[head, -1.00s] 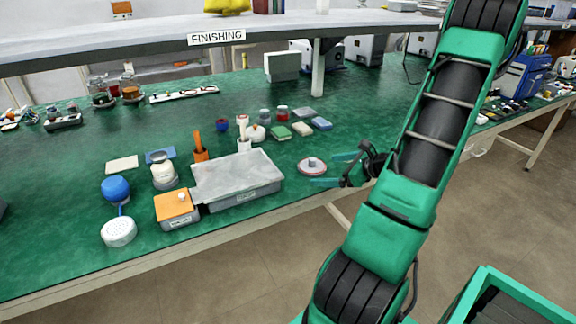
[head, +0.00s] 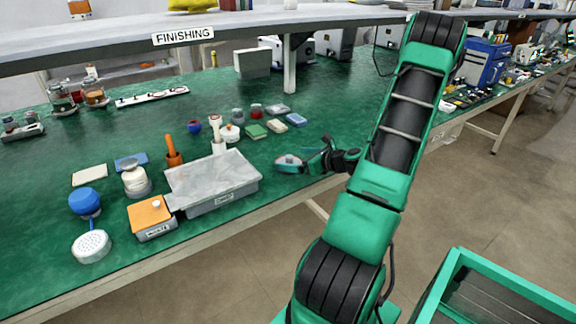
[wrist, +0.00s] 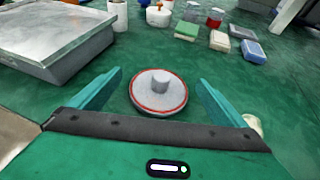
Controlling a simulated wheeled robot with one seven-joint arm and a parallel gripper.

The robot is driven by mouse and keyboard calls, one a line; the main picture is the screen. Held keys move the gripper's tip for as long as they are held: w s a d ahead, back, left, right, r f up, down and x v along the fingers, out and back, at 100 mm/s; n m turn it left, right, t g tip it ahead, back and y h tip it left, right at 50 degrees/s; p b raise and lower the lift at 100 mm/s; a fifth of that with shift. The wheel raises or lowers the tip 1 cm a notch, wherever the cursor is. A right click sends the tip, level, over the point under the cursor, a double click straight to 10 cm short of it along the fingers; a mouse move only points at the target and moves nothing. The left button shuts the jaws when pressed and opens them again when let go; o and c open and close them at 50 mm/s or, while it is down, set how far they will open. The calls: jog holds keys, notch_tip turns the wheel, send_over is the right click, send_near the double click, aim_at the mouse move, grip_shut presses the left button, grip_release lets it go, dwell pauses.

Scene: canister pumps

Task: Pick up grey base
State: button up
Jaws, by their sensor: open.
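A round grey base (wrist: 158,101) with a red ring near its rim and a short grey peg in its middle lies on the green bench. In the wrist view it sits between the two fingers of my gripper (wrist: 160,82), with a gap on each side. In the head view the grey base (head: 287,162) is near the bench's front edge, partly covered by my gripper (head: 304,160). My gripper is open and empty. Contact between the fingers and the base cannot be made out.
A grey box with a clear lid (head: 222,203) stands left of my gripper. Small green, beige and blue blocks (head: 297,120) and jars (head: 256,111) lie behind. A shelf marked FINISHING (head: 183,36) overhangs the bench. A small cream thing (wrist: 253,124) shows beside the right finger.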

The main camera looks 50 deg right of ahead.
aim_at(292, 159)
jog(key=x, duration=0.3)
jog(key=shift+w+d+f, duration=0.1)
jog(key=shift+w+f, duration=0.1)
jog(key=shift+f, duration=0.1)
jog(key=shift+c, duration=0.7)
